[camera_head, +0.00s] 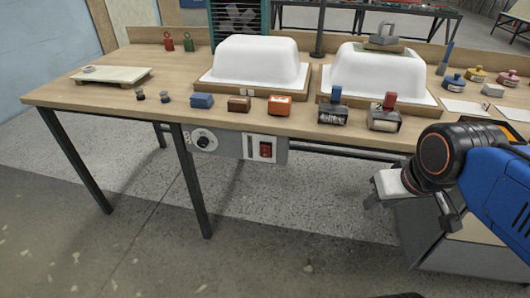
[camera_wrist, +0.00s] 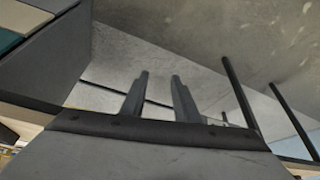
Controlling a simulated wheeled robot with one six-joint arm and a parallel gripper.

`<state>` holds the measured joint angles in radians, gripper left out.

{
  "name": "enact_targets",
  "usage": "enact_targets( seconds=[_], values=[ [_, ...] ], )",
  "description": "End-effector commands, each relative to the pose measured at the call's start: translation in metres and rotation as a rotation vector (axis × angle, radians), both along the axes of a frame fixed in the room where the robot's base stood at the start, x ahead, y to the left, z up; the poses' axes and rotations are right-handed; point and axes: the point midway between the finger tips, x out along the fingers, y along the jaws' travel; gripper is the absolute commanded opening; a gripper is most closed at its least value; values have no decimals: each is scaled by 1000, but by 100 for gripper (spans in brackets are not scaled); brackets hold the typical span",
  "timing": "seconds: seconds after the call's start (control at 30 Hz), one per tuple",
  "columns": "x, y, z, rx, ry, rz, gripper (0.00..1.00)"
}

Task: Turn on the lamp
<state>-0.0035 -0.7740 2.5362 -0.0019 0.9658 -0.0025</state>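No lamp is clearly recognisable. A grey control panel (camera_head: 226,146) hangs under the bench's front edge. It carries a round dial (camera_head: 204,140) on the left and a red rocker switch (camera_head: 266,149) on the right; I cannot tell the switch's position. In the wrist view my gripper (camera_wrist: 160,77) has its two fingers apart with nothing between them. In the head view it is low in front of the bench, well right of the switch and apart from it.
The wooden workbench (camera_head: 75,99) bears two white tub shells (camera_head: 256,62) (camera_head: 378,80), a pale board (camera_head: 111,76), and several small blocks, stamps and jars. A grey cabinet (camera_head: 470,240) stands below my arm at right. The floor before the panel is clear.

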Motion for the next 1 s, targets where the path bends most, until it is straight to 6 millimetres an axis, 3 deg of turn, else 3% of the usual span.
enact_targets(
  seconds=[0.03,0.1,0.27,0.57,1.0],
  values=[
    [1,1,1,-4,1,11,16],
    [4,2,2,-18,5,44,0],
    [18,11,11,-96,23,229,0],
    [59,44,34,-315,62,755,0],
    [115,119,58,-637,105,1536,0]
  ],
)
